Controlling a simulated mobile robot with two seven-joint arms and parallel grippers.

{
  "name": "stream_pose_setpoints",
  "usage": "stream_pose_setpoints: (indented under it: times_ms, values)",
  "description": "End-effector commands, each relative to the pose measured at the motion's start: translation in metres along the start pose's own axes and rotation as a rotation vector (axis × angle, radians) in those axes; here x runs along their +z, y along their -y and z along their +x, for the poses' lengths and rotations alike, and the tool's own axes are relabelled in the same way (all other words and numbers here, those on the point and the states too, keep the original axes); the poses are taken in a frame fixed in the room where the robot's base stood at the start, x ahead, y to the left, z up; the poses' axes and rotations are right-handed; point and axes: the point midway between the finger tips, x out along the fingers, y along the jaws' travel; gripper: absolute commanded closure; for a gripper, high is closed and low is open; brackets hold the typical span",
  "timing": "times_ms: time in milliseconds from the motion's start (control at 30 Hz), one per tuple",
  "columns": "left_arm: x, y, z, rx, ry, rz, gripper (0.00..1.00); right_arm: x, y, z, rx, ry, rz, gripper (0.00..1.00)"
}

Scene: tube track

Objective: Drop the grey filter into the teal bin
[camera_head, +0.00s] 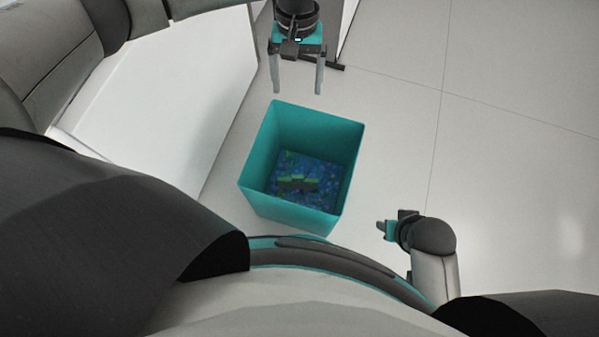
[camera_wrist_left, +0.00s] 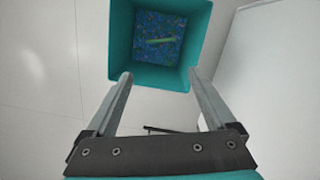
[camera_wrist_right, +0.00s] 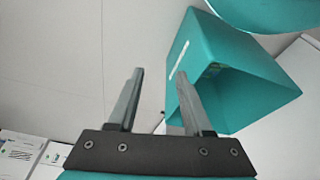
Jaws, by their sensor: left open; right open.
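The teal bin (camera_head: 259,193) stands upright on the floor, open at the top. A small object with a green edge and darker side (camera_head: 298,184) lies on its blue, speckled bottom; I cannot tell if this is the grey filter. It shows as a green strip in the left wrist view (camera_wrist_left: 155,41). No other filter is visible. My left gripper (camera_head: 297,92) is open and empty, just beyond the bin's far rim. My right gripper (camera_head: 383,230) is off the bin's near right side; in the right wrist view (camera_wrist_right: 160,73) it is open and empty beside the bin.
A white cabinet-like block (camera_head: 165,110) stands left of the bin, with a narrow gap. Pale tiled floor (camera_head: 510,160) is free to the right. Printed sheets or panels (camera_wrist_right: 25,155) show at the lower left of the right wrist view.

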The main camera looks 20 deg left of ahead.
Motion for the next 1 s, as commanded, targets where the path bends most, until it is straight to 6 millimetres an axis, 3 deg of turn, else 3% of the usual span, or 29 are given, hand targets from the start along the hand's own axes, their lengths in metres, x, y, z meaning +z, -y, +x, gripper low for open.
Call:
stream_pose_setpoints:
  times_ms: [367,867,1000]
  values:
    - [0.0,0.0,-0.018,0.0,0.0,0.0,0.11,0.013,0.001,0.014,-0.002,0.026,-0.001,0.5]
    - [0.001,-0.001,-0.017,0.001,0.001,0.004,0.11,0.013,0.001,0.014,-0.001,0.026,-0.001,0.5]
    - [0.014,-0.013,-0.005,0.021,0.004,0.072,0.11,0.01,0.0,0.009,-0.001,0.022,-0.001,0.5]
